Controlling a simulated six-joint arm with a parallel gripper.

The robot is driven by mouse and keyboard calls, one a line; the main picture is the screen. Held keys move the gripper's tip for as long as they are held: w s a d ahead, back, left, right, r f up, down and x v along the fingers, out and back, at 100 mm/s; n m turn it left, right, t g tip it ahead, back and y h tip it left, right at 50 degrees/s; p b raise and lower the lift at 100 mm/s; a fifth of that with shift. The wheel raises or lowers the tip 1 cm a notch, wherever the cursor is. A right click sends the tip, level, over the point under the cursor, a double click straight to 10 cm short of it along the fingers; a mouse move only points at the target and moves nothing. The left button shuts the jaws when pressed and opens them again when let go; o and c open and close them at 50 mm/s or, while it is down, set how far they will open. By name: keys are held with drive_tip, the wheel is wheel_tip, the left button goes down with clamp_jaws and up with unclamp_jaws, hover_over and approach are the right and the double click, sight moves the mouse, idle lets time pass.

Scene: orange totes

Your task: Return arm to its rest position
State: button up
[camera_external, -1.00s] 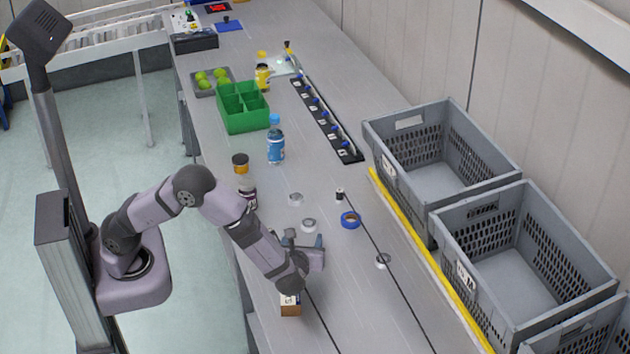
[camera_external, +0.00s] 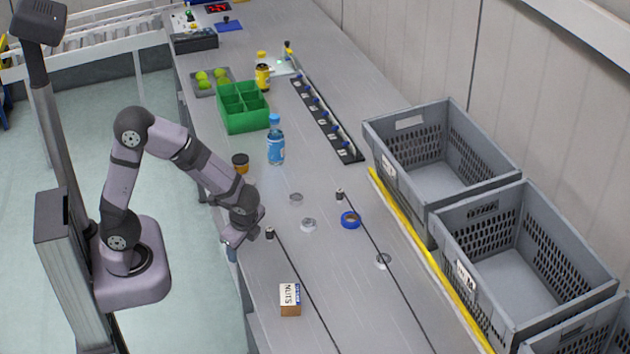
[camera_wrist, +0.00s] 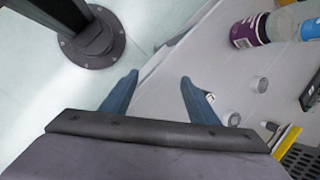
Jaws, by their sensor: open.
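My gripper (camera_external: 240,234) is at the near-left edge of the grey bench, with my arm folded back toward its base. In the wrist view its two blue fingers (camera_wrist: 160,79) are spread apart with nothing between them. Below them show the bench edge and the pale floor. In the external view the fingers are mostly hidden by the wrist.
A nuts box (camera_external: 290,299) stands alone on the bench (camera_external: 330,270). A purple-labelled bottle (camera_wrist: 251,30) shows by wrist. Grey crates (camera_external: 520,260) line the right.

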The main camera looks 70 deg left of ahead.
drive_tip(key=s+d+r+n+h, duration=0.1)
drive_tip(key=s+n+h, duration=0.3)
drive_tip(key=s+n, duration=0.4)
drive_tip(key=shift+d+n+h+p, duration=0.3)
drive_tip(key=shift+d+n+p, duration=0.15)
drive_tip(key=shift+n, duration=0.75)
drive_tip(key=shift+o, duration=0.5)
drive_tip(key=shift+r, duration=0.2)
